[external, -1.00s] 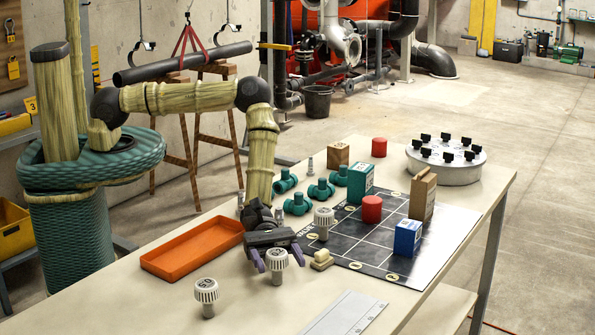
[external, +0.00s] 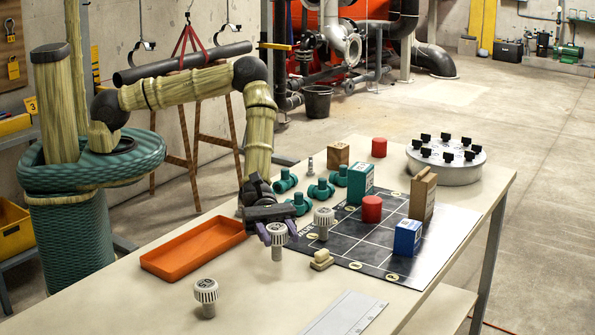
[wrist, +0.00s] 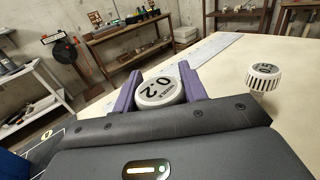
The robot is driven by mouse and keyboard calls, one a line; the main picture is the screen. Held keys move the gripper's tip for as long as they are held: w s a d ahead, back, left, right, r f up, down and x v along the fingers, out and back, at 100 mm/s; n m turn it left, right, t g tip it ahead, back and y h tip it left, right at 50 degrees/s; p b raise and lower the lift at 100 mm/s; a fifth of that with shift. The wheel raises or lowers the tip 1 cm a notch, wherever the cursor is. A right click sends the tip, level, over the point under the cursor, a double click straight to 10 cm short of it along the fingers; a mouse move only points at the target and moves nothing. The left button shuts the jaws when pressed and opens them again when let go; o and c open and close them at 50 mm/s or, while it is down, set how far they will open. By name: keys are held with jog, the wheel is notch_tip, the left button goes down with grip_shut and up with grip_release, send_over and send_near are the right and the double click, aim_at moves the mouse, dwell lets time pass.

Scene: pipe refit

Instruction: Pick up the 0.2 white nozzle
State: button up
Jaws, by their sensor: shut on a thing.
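The 0.2 white nozzle (wrist: 160,92), with a ribbed round cap and black marking, is between the purple fingers of my gripper (wrist: 161,88) in the wrist view. In the external view my gripper (external: 277,234) is shut on this nozzle (external: 277,240), whose stem points down above the table. A second white nozzle, marked 0.5 (wrist: 264,78), stands apart to the right in the wrist view and at the front in the external view (external: 206,292).
An orange tray (external: 196,248) lies left of my gripper. Teal pipe fittings (external: 300,203) are behind it. A small beige piece (external: 321,260) is close on the right. The dark grid mat (external: 385,235) holds a blue box (external: 408,237) and a red cylinder (external: 372,209).

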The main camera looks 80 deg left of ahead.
jog(key=shift+r, duration=2)
jog(key=shift+s+d, duration=0.1)
